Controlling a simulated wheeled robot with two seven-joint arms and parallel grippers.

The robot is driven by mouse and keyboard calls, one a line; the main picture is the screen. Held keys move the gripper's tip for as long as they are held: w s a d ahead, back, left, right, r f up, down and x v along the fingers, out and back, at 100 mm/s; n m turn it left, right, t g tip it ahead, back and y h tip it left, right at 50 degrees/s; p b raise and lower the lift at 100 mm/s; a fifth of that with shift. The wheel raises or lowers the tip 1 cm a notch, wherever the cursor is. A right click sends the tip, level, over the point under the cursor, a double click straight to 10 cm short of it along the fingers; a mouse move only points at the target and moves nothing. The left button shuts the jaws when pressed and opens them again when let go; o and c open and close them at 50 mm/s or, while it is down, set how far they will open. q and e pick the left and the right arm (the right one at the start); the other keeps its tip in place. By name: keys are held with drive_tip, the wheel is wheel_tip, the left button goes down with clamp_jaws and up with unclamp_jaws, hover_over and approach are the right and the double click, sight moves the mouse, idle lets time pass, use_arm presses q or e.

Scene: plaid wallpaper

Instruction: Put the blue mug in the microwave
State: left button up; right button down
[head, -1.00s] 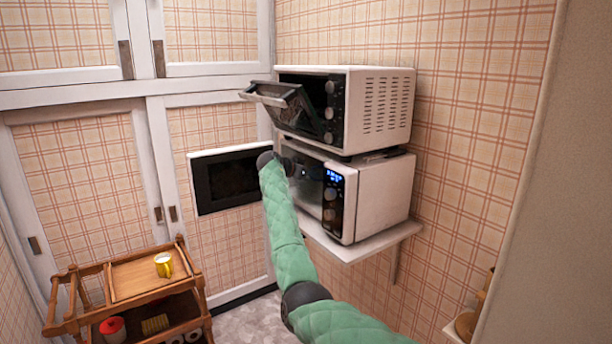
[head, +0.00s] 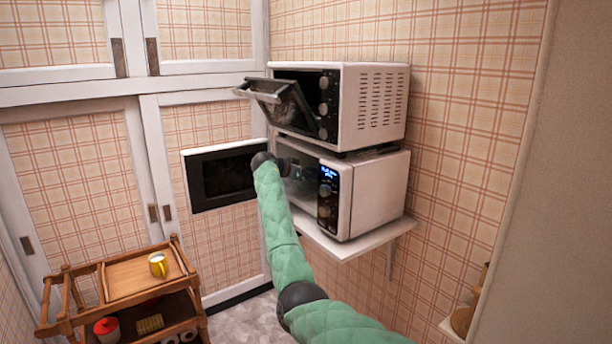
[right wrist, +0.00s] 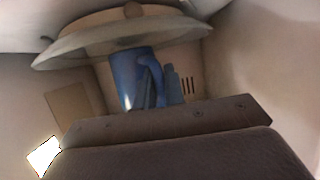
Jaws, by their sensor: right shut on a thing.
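The white microwave (head: 378,192) with a lit blue display stands on a wall shelf, and its door (head: 225,175) is swung wide open to the left. My right gripper (head: 297,168) reaches through the opening into the cavity. In the right wrist view, which appears upside down, the blue mug (right wrist: 128,80) is inside the cavity at the glass turntable (right wrist: 120,35). My right gripper (right wrist: 172,88) is shut on the mug by its handle side. Whether the mug's base touches the turntable is hard to tell. The mug cannot be made out in the head view. My left gripper is not in view.
A toaster oven (head: 375,105) with its door (head: 280,100) hanging open sits on top of the microwave. A wooden cart (head: 125,280) at lower left holds a yellow mug (head: 158,264). The wall shelf (head: 350,245) has little spare room.

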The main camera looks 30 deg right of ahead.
drive_tip(key=shift+r, duration=0.1)
drive_tip(key=shift+f, duration=0.3)
idle(0.3)
drive_tip(key=c, duration=1.4)
unclamp_jaws()
drive_tip(key=shift+f, duration=0.1)
